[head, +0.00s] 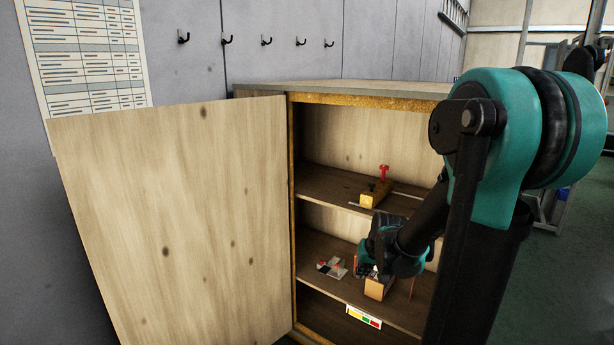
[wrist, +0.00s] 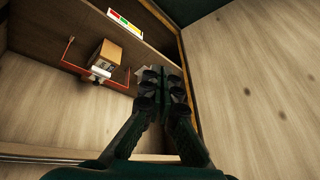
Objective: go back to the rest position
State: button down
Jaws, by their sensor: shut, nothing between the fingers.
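My gripper (head: 368,262) reaches into the open wooden cabinet (head: 330,88), at the height of the middle shelf. In the wrist view my gripper (wrist: 162,82) has its fingertips together and holds nothing. A small orange-brown box (head: 377,288) stands on that shelf, partly hidden by my gripper in the head view. The box (wrist: 106,54) also shows in the wrist view, beside the fingers and apart from them, with a red bent rod (wrist: 68,52) next to it. My upper arm hides the cabinet's right side in the head view.
The wooden door (head: 180,220) stands open on the left. On the upper shelf sits a yellow block with a red knob (head: 375,190). A flat red, white and dark item (head: 331,268) lies left of the box. A coloured label (head: 363,317) is on the shelf edge.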

jog(key=s+d+f, duration=0.1)
jog(key=s, duration=0.8)
jog(key=s+d+f+g+h, duration=0.1)
jog(key=s, duration=0.8)
jog(key=shift+f+n, duration=0.25)
jog(key=shift+n, duration=0.05)
